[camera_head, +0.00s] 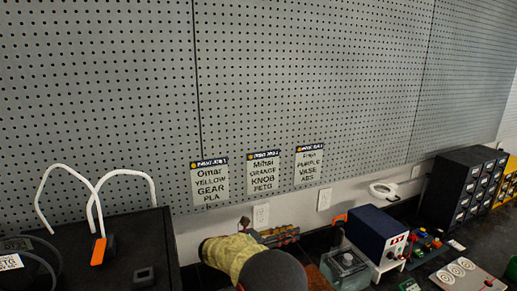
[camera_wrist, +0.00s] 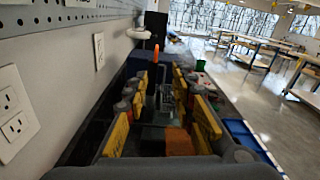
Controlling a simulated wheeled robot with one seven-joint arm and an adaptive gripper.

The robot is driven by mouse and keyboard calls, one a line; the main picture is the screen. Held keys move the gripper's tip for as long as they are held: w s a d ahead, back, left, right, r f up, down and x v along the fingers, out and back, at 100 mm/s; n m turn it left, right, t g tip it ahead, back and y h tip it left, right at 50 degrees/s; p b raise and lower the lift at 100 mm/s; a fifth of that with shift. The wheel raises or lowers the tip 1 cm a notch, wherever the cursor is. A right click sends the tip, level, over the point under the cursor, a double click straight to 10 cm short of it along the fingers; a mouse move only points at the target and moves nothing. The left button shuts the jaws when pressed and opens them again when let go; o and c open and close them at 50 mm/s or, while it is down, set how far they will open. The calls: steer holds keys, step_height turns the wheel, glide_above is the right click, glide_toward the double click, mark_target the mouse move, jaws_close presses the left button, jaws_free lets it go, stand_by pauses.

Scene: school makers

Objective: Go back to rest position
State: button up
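My gripper (camera_wrist: 160,82) shows in the wrist view, with its two yellow-and-grey fingers apart on the left and right and nothing held between them. In the head view, my gripper (camera_head: 277,236) is at the bottom middle, just in front of the wall below the paper signs. My yellowish arm and a dark round joint hide part of the bench there. The fingertips are too small in the head view to show their gap.
A pegboard (camera_head: 110,90) covers the wall, with outlets (camera_head: 261,215) below. A blue power supply (camera_head: 377,236), a clear-lidded box (camera_head: 346,266), a black drawer cabinet (camera_head: 466,188) and a black box (camera_head: 130,245) with white tubes crowd the bench. Open floor (camera_wrist: 265,100) lies right in the wrist view.

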steer(key=s+d+r+m+g+y, duration=0.2)
steer(key=s+d+r+m+y, duration=0.25)
steer(key=s+d, duration=0.4)
steer(key=s+d+r+m+g+y, duration=0.3)
steer(key=s+d+m, duration=0.3)
steer(key=s, duration=0.6)
steer(key=s+a+f+m+t+y, duration=0.1)
steer(key=s+a+m+t+y, duration=0.1)
steer(key=s+m+y, duration=0.2)
steer(key=s+a+f+m+t+y, duration=0.1)
steer(key=s+m+y, duration=0.4)
steer(key=s, duration=1.5)
steer(key=a+m+t, duration=0.1)
steer(key=a+m, duration=0.1)
steer(key=m, duration=0.3)
steer(key=shift+s+f, duration=0.2)
steer(key=shift+s, duration=0.05)
